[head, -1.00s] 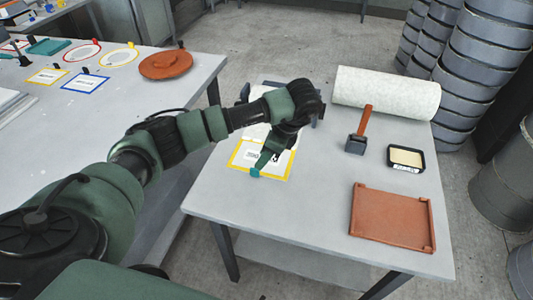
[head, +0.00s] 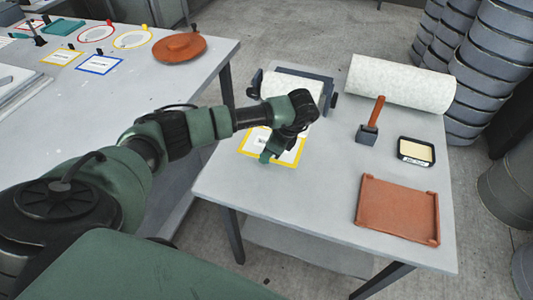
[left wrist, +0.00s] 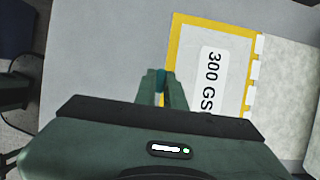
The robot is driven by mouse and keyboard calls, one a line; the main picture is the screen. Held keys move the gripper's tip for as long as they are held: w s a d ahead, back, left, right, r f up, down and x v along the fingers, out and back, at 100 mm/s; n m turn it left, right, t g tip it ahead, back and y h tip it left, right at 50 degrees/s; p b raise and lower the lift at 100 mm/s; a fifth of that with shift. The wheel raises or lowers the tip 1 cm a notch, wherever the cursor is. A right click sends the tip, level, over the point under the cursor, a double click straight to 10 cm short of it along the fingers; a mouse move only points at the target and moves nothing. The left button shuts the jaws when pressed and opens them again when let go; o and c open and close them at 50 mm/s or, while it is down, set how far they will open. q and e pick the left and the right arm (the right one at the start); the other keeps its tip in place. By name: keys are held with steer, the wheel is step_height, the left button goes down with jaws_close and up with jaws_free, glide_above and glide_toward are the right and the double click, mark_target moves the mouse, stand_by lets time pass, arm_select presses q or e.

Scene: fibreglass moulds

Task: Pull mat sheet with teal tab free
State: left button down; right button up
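A yellow-bordered label (head: 288,162) lies on the table in front of a dark holder (head: 322,76) with a pale mat sheet (head: 292,86) in it. In the left wrist view, the label (left wrist: 222,50) reads "300 GS", and pale mat (left wrist: 288,75) adjoins its notched right edge. My left gripper (head: 266,157) points down at the label's near left corner. My left forearm hides part of the label and mat. My right gripper is out of view.
A pale roll (head: 400,84), a mallet (head: 371,124), a black-framed box (head: 416,152) and a terracotta tray (head: 397,210) stand to the right. A second table (head: 150,95) on the left holds cards and an orange-brown round mould (head: 179,47).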

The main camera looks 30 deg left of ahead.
arm_select(q)
steer(key=shift+s, duration=0.25)
steer(key=shift+s+d+p, duration=0.2)
steer(key=shift+s+p, duration=0.4)
steer(key=shift+p, duration=0.1)
steer(key=shift+s+d+p, duration=0.25)
steer(key=shift+s+p, duration=0.45)
steer(key=shift+s, duration=0.3)
steer(key=shift+s+d+p, duration=0.25)
steer(key=shift+s+p, duration=0.4)
steer(key=shift+s, duration=0.3)
steer(key=shift+s+d+p, duration=0.2)
steer(key=shift+s+p, duration=0.3)
steer(key=shift+s, duration=0.3)
steer(key=shift+s+d+p, duration=0.15)
steer(key=shift+s+p, duration=0.3)
steer(key=shift+s, duration=0.4)
steer(key=shift+s+d+p, duration=0.2)
steer(key=shift+s+p, duration=0.3)
steer(key=shift+s, duration=0.3)
steer(key=shift+s, duration=0.2)
steer(key=shift+s+d+p, duration=0.2)
steer(key=shift+s+p, duration=0.2)
steer(key=shift+s, duration=0.2)
